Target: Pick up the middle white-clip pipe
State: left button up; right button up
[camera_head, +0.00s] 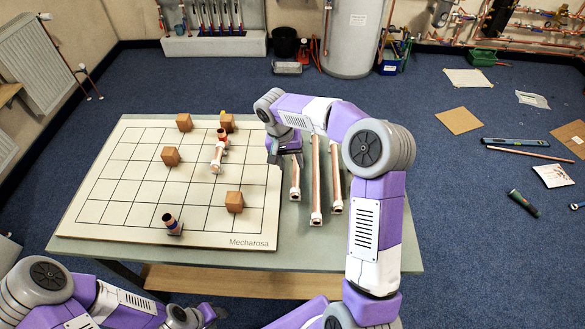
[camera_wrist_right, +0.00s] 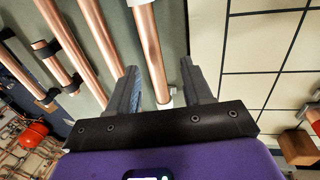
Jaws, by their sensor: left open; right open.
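Three copper pipes with white end clips lie side by side on the table, right of the gridded board, in the head view. The middle white-clip pipe (camera_head: 316,180) reaches nearest the front edge; the left pipe (camera_head: 296,178) and right pipe (camera_head: 337,180) flank it. My right gripper (camera_head: 274,156) is open near the left pipe. In the right wrist view its fingers (camera_wrist_right: 160,85) appear either side of the pipe nearest the board (camera_wrist_right: 150,50); contact cannot be told. Another pipe (camera_wrist_right: 100,45) lies beside it. My left gripper (camera_head: 214,313) is low at the front, away from the pipes.
The gridded board (camera_head: 110,215) carries wooden blocks (camera_head: 234,202), a copper fitting assembly (camera_head: 217,155) and a standing fitting (camera_head: 172,224). My right arm covers part of the table's right side.

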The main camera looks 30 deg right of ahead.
aim_at(296, 170)
jog(key=f, duration=0.1)
jog(key=s+d+f+b, duration=0.1)
jog(key=f, duration=0.1)
jog(key=f+b, duration=0.1)
jog(key=f, duration=0.1)
jog(key=shift+s+d, duration=0.15)
jog(key=shift+c, duration=0.3)
grip_shut()
